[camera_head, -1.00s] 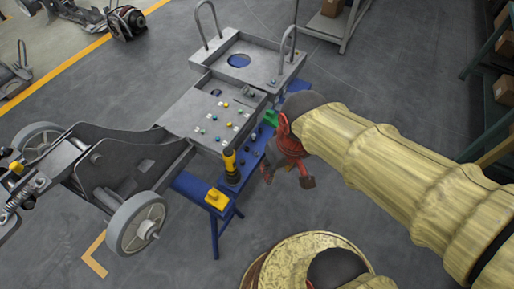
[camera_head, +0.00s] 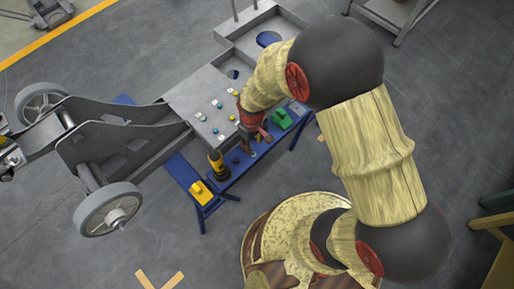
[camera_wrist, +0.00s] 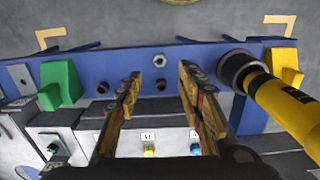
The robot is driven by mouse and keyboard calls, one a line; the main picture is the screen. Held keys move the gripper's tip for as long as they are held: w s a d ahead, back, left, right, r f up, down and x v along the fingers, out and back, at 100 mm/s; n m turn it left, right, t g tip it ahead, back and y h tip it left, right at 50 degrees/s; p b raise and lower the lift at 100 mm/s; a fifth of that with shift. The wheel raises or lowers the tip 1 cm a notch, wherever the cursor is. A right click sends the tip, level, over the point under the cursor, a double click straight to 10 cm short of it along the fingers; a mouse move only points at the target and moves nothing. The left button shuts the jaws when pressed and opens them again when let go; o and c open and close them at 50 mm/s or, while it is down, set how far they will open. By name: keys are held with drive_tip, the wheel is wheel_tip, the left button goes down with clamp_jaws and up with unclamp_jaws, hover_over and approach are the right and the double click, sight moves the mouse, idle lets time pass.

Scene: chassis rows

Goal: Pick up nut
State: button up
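A small metallic hex nut (camera_wrist: 159,60) lies on the blue bench (camera_wrist: 200,55) in the wrist view. It sits just beyond my fingertips, about midway between them, with dark holes in the bench close by. My gripper (camera_wrist: 160,78) is open, its two fingers spread and nothing between them. In the head view my gripper (camera_head: 254,140) hangs over the blue bench beside the chassis plate. I cannot make out the nut in that view.
A yellow and black power tool (camera_wrist: 275,95) stands right of my fingers in the wrist view, by a yellow block (camera_wrist: 285,65). A green block (camera_wrist: 61,84) is to the left. The grey chassis plate (camera_head: 203,100) with small coloured parts adjoins the bench.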

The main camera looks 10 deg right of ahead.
sight(254, 155)
wheel_tip(254, 155, down, 8)
drive_tip(key=b, duration=0.3)
drive_tip(key=shift+r, duration=0.1)
drive_tip(key=shift+c, duration=1.2)
clamp_jaws()
